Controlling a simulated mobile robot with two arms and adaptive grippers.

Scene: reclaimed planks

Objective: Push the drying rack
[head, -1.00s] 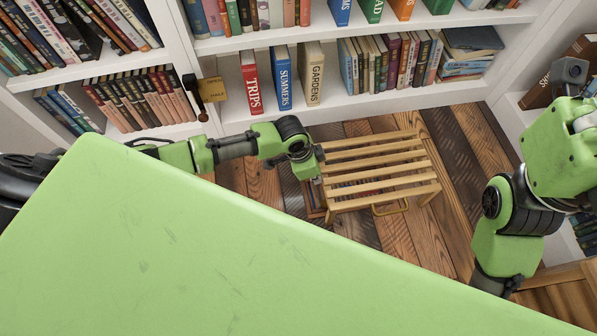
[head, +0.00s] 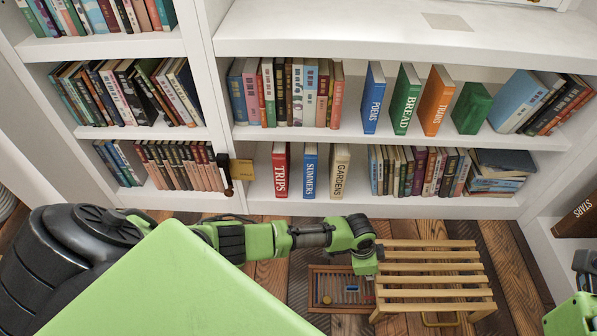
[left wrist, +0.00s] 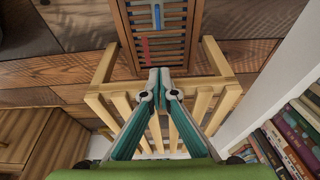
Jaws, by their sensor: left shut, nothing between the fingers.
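The drying rack (head: 430,281) is a pale wooden frame with several slats, standing on the plank floor in front of the bookcase. My left gripper (head: 366,266) is at the rack's left end in the head view; its fingertips are hidden there. In the left wrist view my left gripper (left wrist: 159,76) is shut and empty, its fingertips together over the end of the rack (left wrist: 120,104). I cannot tell whether they touch it. Of my right arm only a part shows at the right edge of the head view; its gripper is out of sight.
A dark slatted wooden tray (head: 318,293) with blue and red pieces lies against the rack's left side. A brass handle (head: 440,320) shows at the rack's front. The white bookcase (head: 395,208) stands close behind. Bare floor (head: 508,262) lies right of the rack.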

